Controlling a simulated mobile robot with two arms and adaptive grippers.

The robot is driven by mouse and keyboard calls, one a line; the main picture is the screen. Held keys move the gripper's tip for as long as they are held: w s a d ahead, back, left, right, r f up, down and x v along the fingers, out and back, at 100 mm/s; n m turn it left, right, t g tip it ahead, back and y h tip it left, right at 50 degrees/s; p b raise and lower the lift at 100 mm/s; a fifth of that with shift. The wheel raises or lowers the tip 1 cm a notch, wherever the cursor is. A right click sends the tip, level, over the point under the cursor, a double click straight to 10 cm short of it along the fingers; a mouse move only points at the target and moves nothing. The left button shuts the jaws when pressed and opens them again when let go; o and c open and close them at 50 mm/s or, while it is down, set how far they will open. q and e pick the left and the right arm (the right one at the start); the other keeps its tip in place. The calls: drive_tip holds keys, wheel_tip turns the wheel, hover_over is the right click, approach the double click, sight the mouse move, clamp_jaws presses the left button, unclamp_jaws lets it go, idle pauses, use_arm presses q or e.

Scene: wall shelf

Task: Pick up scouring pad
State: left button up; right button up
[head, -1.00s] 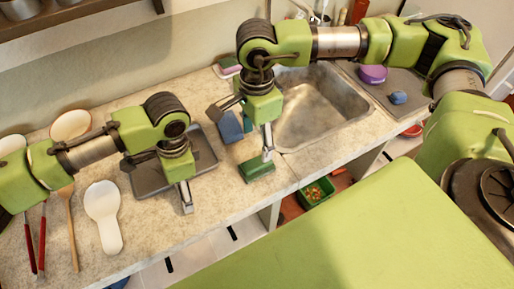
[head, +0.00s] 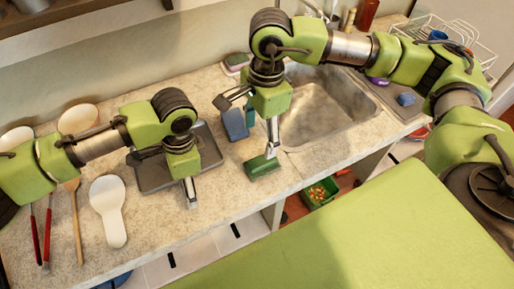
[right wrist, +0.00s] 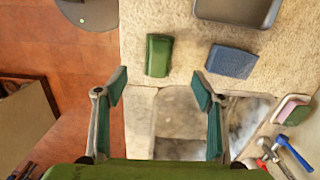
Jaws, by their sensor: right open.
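A green block-shaped pad (head: 262,166), which I take as the scouring pad, lies on the counter near its front edge, left of the sink. In the right wrist view the green pad (right wrist: 159,56) lies ahead of the fingertips, roughly centred between them. A blue sponge-like block (head: 235,123) lies behind it; it also shows in the right wrist view (right wrist: 231,61). My right gripper (head: 246,128) is open and empty above the counter, one finger overlapping the green pad in the head view. My left gripper (head: 168,177) appears open and empty over a dark tray.
The dark tray (head: 154,182) lies left of the pads. The sink (head: 322,112) is just right. A white spoon rest (head: 108,205) and several utensils lie at the left. A green bin (head: 320,192) stands below the counter. Bare counter surrounds the green pad.

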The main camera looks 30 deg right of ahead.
drive_tip(key=shift+d+f, duration=0.1)
hover_over(262, 160)
drive_tip(key=shift+y, duration=0.3)
wheel_tip(262, 160, down, 6)
drive_tip(key=shift+d+f, duration=0.1)
drive_tip(key=shift+f, duration=2.85)
drive_tip(key=shift+f, duration=0.25)
drive_tip(key=c, duration=1.2)
